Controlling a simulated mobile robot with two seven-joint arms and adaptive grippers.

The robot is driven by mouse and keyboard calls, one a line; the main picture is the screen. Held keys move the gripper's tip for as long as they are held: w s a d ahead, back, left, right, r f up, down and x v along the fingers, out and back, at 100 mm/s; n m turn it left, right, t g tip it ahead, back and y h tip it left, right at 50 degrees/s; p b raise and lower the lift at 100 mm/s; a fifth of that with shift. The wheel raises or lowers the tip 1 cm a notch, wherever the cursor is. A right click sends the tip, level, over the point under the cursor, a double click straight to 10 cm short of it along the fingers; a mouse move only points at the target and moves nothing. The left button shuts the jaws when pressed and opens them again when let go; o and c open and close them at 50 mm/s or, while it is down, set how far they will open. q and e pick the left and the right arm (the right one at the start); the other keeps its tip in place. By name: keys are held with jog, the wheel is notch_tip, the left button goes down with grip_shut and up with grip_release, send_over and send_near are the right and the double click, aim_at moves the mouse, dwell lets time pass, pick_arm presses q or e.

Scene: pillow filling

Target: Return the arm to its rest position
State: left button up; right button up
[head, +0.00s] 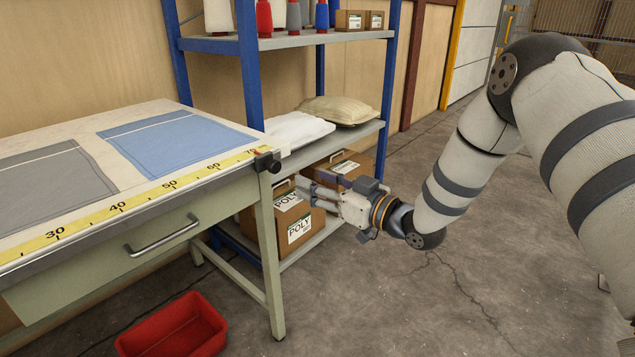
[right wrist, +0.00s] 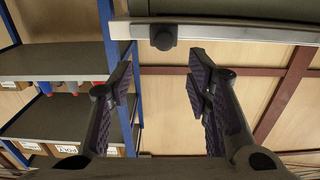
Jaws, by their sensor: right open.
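My right arm (head: 465,165) comes in from the right in the head view. Its right gripper (head: 308,188) is held out in front of the lower part of the shelf, just right of the table's corner. In the right wrist view the two fingers of the right gripper (right wrist: 160,95) stand wide apart with nothing between them. My left gripper is not in view.
The work table (head: 150,225) with a ruler edge fills the left; its knobbed corner (right wrist: 163,36) is close to the right gripper. A blue-framed shelf (head: 250,45) holds cartons (head: 292,222) and a pillow (head: 340,109). A red bin (head: 175,330) stands on the floor. Floor at right is clear.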

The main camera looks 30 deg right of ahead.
dwell(0.3)
jog(key=s+a+f+m+g+h+p, duration=0.2)
jog(key=s+a+f+g, duration=0.15)
jog(key=s+f, duration=0.55)
jog(key=s+a+f+m+g+h+p, duration=0.1)
jog(key=s+a+f+g+p, duration=0.15)
jog(key=s+f+g, duration=0.45)
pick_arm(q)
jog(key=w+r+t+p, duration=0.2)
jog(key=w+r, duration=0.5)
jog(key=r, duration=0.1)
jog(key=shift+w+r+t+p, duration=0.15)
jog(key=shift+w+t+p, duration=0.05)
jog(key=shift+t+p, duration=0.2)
pick_arm(e)
jog(key=s+a+f+g+h, duration=0.1)
jog(key=s+g, duration=0.2)
jog(key=s, duration=0.9)
jog(key=s+a+f+g, duration=0.1)
jog(key=s+f+g, duration=0.1)
jog(key=s, duration=1)
jog(key=s+a+f+m+g+h, duration=0.1)
jog(key=s+g, duration=0.3)
jog(key=s, duration=0.9)
jog(key=shift+f+h, duration=0.3)
jog(key=shift+f, duration=0.25)
jog(key=shift+a, duration=0.1)
